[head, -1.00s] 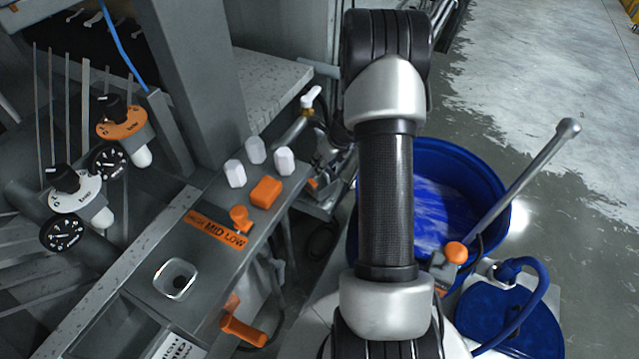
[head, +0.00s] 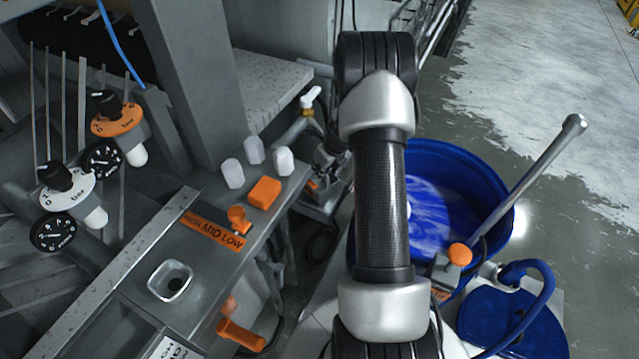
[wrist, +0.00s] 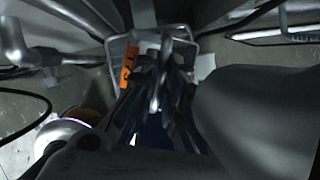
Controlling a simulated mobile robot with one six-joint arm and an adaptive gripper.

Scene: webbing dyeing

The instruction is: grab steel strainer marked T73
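In the wrist view, an orange tag (wrist: 129,62) with dark marks hangs beside a bent steel loop (wrist: 160,75). The marks are too small to read as T73, and I cannot tell whether the loop belongs to the strainer. My gripper (wrist: 161,100) shows as dark fingers around or just in front of the loop; the view is too dark to tell if it touches or holds it. No strainer bowl can be made out. In the head view my arm covers the middle and my gripper is hidden.
In the head view, a blue tub (head: 490,220) of blue liquid stands right of my arm, with a steel-handled tool leaning up from it. A blue lid-like disc (head: 515,325) lies nearer. A control panel (head: 210,232) with orange and white knobs is at left. Wet floor is open at right.

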